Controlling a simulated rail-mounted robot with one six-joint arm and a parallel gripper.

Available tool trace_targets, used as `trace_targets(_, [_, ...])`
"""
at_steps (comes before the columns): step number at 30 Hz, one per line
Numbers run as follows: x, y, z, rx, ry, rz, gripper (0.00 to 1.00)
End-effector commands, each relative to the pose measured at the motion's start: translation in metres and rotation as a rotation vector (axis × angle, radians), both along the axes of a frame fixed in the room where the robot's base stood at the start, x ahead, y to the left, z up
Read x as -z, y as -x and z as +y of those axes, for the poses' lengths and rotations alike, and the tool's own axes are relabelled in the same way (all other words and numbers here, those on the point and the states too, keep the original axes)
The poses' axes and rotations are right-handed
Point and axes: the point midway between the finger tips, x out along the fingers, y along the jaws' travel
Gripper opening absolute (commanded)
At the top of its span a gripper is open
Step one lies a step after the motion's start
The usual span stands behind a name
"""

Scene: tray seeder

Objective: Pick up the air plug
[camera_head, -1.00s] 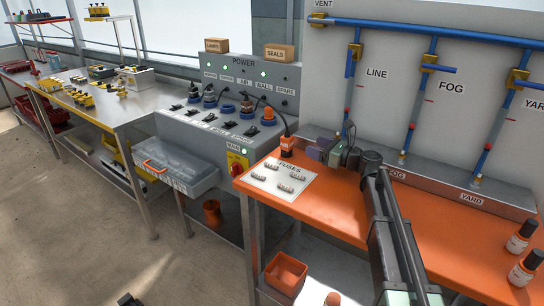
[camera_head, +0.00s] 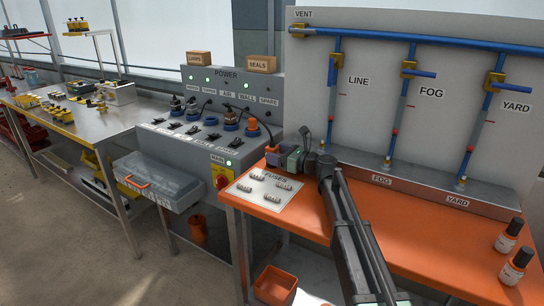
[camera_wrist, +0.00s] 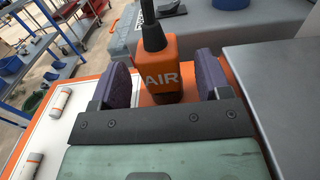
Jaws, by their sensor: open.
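The air plug (camera_wrist: 161,72) is an orange block marked AIR with a black cable boot on top. It stands upright on the orange bench beside the fuse board. In the head view the plug (camera_head: 272,157) is partly hidden by my gripper (camera_head: 281,156). In the wrist view my gripper (camera_wrist: 157,80) is open. Its two purple fingers stand on either side of the plug, with a visible gap on each side. The plug's lower part is hidden behind the gripper's dark front bar.
The white fuse board (camera_head: 241,189) with several fuses lies left of the plug. The grey power panel (camera_head: 222,92) with cables and sockets stands behind. A grey pipe base (camera_head: 420,182) runs along the bench at the right. Two small bottles (camera_head: 509,236) stand far right.

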Motion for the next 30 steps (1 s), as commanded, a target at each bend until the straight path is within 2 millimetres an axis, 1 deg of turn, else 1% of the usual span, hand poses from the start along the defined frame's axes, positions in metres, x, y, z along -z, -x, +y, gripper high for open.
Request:
trace_targets(1, [0.000,-0.006,0.010,-0.003,0.000,0.000,0.70])
trace_targets(3, [0.000,-0.011,0.019,-0.001,0.000,0.000,0.70])
trace_targets(5, [0.000,-0.011,0.022,0.000,0.000,0.000,0.70])
trace_targets(9, [0.000,-0.010,0.021,0.000,0.000,0.000,0.70])
trace_targets(10, [0.000,-0.010,0.021,0.000,0.000,0.000,0.69])
trace_targets(21, [0.000,-0.010,0.021,0.000,0.000,0.000,0.13])
trace_targets(30, [-0.003,-0.010,0.021,0.000,0.000,0.000,0.13])
